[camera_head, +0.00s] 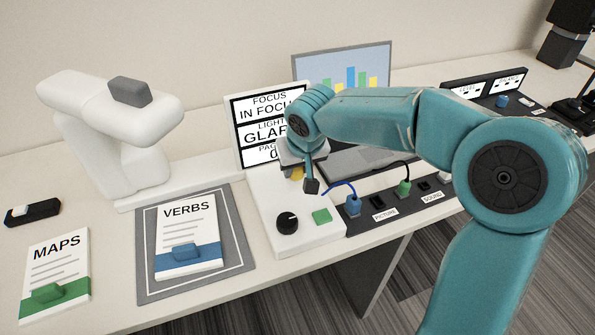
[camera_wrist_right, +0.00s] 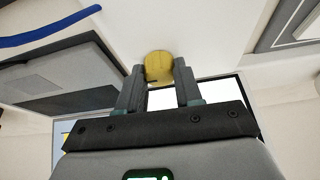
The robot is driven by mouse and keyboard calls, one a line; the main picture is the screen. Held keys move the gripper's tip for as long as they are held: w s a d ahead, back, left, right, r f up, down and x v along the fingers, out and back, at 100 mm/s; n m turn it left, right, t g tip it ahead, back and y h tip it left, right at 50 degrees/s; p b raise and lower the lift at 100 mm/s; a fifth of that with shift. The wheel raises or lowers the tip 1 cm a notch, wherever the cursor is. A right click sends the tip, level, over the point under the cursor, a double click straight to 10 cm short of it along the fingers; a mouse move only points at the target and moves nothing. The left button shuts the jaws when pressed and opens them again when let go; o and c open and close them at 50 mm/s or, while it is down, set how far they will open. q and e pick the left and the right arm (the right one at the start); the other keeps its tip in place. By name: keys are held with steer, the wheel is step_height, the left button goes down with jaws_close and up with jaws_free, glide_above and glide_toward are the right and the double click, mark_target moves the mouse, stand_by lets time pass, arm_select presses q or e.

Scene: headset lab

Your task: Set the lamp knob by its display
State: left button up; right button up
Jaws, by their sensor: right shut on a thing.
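The yellow lamp knob (camera_head: 297,173) sits on the white control box (camera_head: 262,208); it also shows in the wrist view (camera_wrist_right: 158,66). My right gripper (camera_head: 302,168) is shut on it, with one finger on each side in the wrist view (camera_wrist_right: 159,82). The display (camera_head: 243,143) stands behind the box. It reads FOCUS, IN FOCUS, then a LIGHT line starting GLAR, then a page line starting 0; my right arm hides the line ends. My left gripper is not in view.
A black knob (camera_head: 287,223) and a green button (camera_head: 321,216) are on the box front. A socket strip (camera_head: 385,213) with blue and green plugs lies right. The VERBS booklet (camera_head: 187,245) lies on a grey mat below the white lamp-like device (camera_head: 112,130).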

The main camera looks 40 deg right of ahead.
steer(key=shift+m+b, duration=0.3)
steer(key=shift+m, duration=0.2)
steer(key=o, duration=1)
steer(key=shift+o, duration=0.2)
steer(key=p+v, duration=0.3)
steer(key=v, duration=1.3)
steer(key=shift+a+r+p, duration=0.2)
steer(key=shift+a+p, duration=0.1)
steer(key=shift+a, duration=0.05)
steer(key=shift+w, duration=0.1)
